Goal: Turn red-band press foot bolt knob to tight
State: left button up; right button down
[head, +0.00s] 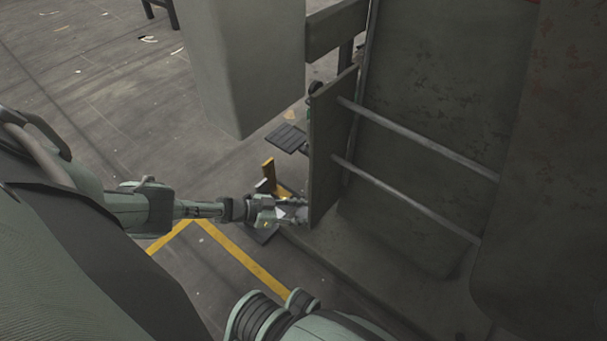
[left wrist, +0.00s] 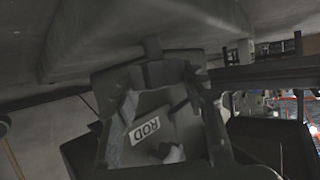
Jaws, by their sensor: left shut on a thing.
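The press (head: 410,120) is a large dark grey body with a worn red area (head: 575,70) at the upper right of the head view. My left gripper (head: 293,212) is low beside the press foot, next to the lower edge of a side plate. In the left wrist view its two fingers (left wrist: 160,88) close around a dark knob (left wrist: 156,73). A short stem (left wrist: 152,47) joins the knob to the grey underside above. The knob's turn marking cannot be made out, and the head view hides the knob. My right gripper is not in view.
A side plate (head: 332,140) with two rails (head: 410,140) stands close to my left gripper. A black pedal (head: 287,138) and a yellow post (head: 268,172) are just behind it. Yellow floor lines (head: 240,255) run in front. A label reading ROD (left wrist: 144,130) shows in the wrist view.

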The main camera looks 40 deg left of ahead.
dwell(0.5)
pick_arm(q)
jog(key=o, duration=1.2)
jog(key=v, duration=1.2)
jog(key=shift+w+a, duration=0.1)
jog(key=shift+w, duration=0.05)
